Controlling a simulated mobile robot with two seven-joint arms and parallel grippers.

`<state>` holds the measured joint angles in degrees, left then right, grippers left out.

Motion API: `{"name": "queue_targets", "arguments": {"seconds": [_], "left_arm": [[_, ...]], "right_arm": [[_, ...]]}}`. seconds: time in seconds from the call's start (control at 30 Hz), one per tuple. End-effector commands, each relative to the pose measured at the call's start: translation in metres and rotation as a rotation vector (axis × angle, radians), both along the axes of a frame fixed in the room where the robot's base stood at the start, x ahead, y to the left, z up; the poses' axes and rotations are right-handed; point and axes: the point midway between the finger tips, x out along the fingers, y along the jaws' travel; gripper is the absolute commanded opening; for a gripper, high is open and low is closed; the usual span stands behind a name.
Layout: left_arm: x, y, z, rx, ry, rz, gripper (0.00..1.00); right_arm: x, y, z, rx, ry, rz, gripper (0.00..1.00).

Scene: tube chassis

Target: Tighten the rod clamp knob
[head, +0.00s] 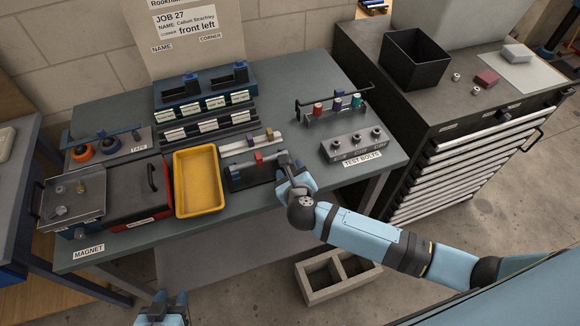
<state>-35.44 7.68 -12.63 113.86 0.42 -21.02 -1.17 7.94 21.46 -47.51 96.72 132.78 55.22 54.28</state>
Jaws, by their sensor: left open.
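A dark clamp fixture (250,176) sits on the grey-green bench, just right of the yellow tray. It has a small red part (258,157) on top. I cannot make out which part is the knob; the view is too small. My right arm comes in from the right, and its gripper (284,162) is at the right end of the fixture. Its wrist partly hides that end, and I cannot tell whether its fingers touch or hold anything. My left gripper (163,303) is open at the bottom edge, in front of the bench and away from the fixture.
A yellow tray (198,208) stands close left of the fixture, with a red box (139,196) beyond it. Behind is a labelled dark rack (207,123). A drawer cabinet (430,125) stands right.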

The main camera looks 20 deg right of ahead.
Motion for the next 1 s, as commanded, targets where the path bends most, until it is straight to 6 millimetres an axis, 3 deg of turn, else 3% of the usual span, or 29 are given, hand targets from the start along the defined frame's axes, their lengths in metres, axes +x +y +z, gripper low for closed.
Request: {"name": "queue_targets", "arguments": {"seconds": [0.13, 0.47, 0.7, 1.0], "left_arm": [[-0.0007, 0.0, 0.0007, 0.001, 0.002, 0.0, 0.43], [-0.0012, -0.0016, 0.0007, -0.001, 0.002, -0.003, 0.43], [-0.0012, -0.0021, 0.0011, -0.002, 0.002, -0.003, 0.43], [-0.0012, -0.0021, 0.0039, -0.002, 0.002, -0.003, 0.43]], "right_arm": [[0.0119, -0.0012, -0.0039, -0.002, -0.001, 0.001, 0.51], [0.0146, -0.0017, -0.006, 0.0, 0.0, 0.001, 0.51], [0.0146, -0.0017, -0.0059, 0.0, 0.0, 0.001, 0.01], [0.014, -0.0021, -0.0054, 0.118, 0.007, -0.001, 0.01]]}}
